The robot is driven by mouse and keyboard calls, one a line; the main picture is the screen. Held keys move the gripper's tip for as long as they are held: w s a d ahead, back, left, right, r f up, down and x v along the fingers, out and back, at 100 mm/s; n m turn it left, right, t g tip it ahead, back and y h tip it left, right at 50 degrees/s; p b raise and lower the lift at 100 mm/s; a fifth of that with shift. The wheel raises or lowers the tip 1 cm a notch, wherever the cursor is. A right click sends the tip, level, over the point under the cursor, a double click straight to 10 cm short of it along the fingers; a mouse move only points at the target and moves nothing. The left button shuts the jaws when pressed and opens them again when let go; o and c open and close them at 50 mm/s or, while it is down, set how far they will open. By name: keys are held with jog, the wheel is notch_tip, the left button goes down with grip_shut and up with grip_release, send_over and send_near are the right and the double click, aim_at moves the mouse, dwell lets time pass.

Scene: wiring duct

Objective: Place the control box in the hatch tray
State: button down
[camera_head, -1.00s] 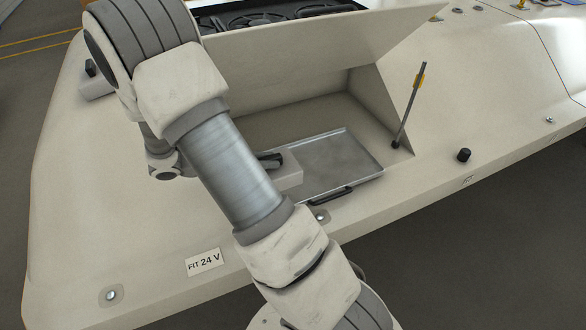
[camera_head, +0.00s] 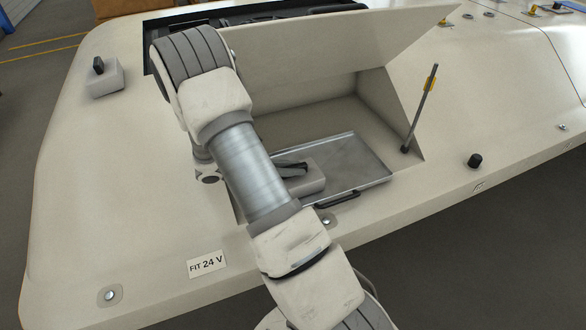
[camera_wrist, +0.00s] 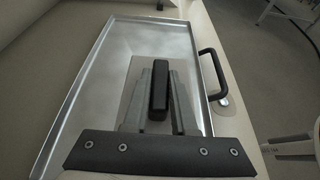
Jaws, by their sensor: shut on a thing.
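The control box (camera_head: 308,180) is a pale block with a black grip on top. It is over the left part of the metal hatch tray (camera_head: 368,165), partly hidden by my arm. I cannot tell whether it touches the tray floor. My gripper (camera_head: 290,168) is shut on the black grip. In the wrist view, the grip (camera_wrist: 159,88) sits between the fingers of my gripper (camera_wrist: 160,90), and the tray (camera_wrist: 80,105) spreads below with a black side handle (camera_wrist: 211,68).
The raised hatch lid (camera_head: 340,50) stands behind the tray. A similar pale box with a black grip (camera_head: 104,79) sits at left. A FIT 24 V label (camera_head: 206,264) and black knob (camera_head: 475,160) are nearby.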

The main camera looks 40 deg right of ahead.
jog(key=c, duration=1.2)
grip_release()
jog(key=shift+f, duration=0.1)
jog(key=o, duration=0.5)
